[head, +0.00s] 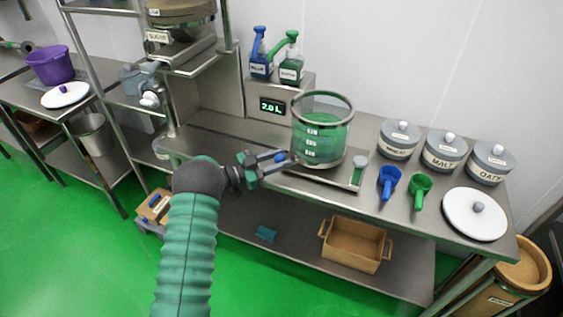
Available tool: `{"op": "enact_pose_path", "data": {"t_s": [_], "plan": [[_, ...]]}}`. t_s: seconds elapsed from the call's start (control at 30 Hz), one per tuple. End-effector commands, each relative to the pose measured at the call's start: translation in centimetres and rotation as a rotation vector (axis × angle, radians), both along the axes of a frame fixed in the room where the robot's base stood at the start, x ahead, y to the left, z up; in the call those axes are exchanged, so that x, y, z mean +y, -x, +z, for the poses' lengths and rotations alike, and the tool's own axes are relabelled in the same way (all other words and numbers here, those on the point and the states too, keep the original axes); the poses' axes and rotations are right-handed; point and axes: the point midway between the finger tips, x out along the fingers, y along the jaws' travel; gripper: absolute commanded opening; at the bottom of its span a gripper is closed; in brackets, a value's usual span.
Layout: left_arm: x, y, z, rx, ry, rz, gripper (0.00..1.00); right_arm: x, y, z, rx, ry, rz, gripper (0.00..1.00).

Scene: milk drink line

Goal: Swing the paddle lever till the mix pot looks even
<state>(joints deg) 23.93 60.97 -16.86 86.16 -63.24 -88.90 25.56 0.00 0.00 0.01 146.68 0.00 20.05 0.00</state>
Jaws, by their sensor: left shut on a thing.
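The mix pot (323,140) is a clear, round vessel with white marks on its front, standing at the middle of the steel bench. Its contents look green; I cannot make out from here how even they are. My left gripper (278,161) is at the pot's left front side, shut on a small blue piece that looks like the knob of the paddle lever (280,157). The jaws hide most of the lever, and the paddle cannot be made out. My right gripper is not in view.
A display reading about 2.0 (272,105) stands behind the pot, with blue and green bottles on top. Blue (389,180) and green (420,187) scoops, lidded canisters (445,150) and a white lid (475,214) crowd the right. A rack post (165,80) rises at left.

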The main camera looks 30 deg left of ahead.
Motion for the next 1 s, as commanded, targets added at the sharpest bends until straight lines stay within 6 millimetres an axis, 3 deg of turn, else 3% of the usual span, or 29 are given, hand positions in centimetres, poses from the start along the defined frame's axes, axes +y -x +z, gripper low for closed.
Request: {"op": "enact_pose_path", "data": {"t_s": [0.33, 0.37, 0.5, 0.83, 1.0], "plan": [[0.1, -0.1, 0.1, -0.002, -0.001, 0.003, 0.00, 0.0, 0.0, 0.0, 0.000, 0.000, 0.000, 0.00], [0.1, -0.1, 0.1, -0.002, -0.001, 0.003, 0.38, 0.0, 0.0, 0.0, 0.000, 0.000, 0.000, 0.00], [0.1, 0.0, 0.1, -0.001, -0.001, 0.002, 0.55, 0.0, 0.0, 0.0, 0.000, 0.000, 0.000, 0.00], [0.3, 0.3, 0.0, 0.000, -0.001, 0.002, 0.55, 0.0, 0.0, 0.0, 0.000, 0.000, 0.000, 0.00], [2.0, 2.6, 0.0, 0.000, 0.000, 0.005, 0.55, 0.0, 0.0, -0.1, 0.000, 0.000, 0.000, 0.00]]}}
